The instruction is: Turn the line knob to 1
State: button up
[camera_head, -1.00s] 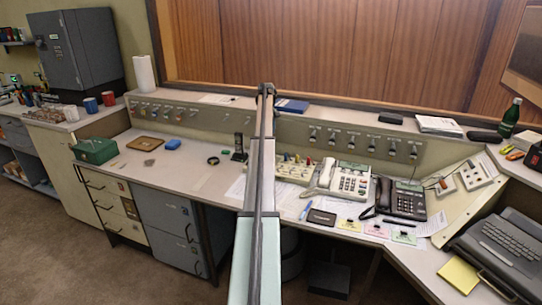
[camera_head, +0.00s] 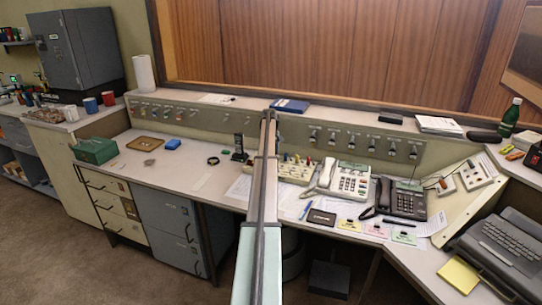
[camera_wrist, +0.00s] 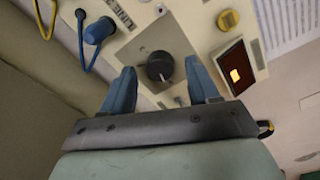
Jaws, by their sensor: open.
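The line knob (camera_wrist: 160,66) is a round black knob with a pale pointer mark, on a square grey plate (camera_wrist: 183,43) in the wrist view. My gripper (camera_wrist: 160,72) is open, with one blue-grey finger on each side of the knob. Gaps show between the fingers and the knob, and I cannot tell how deep the fingertips reach. A dark window with a lit orange mark (camera_wrist: 235,76) is right of the knob; its digit is unclear. In the head view my arm hides the knob and gripper.
On the console panel, a blue plug with a cable (camera_wrist: 98,31) is left of the knob and a yellow knob (camera_wrist: 228,20) is upper right. In the head view, the small cream switch box (camera_head: 296,172), white telephone (camera_head: 349,181) and black telephone (camera_head: 402,199) stand right of my arm.

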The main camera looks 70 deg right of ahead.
jog(key=shift+f, duration=0.6)
jog(key=c, duration=1)
jog(key=shift+c, duration=0.2)
jog(key=shift+m, duration=0.4)
jog(key=m, duration=0.4)
jog(key=shift+w+m, duration=0.1)
jog(key=shift+m, duration=2.4)
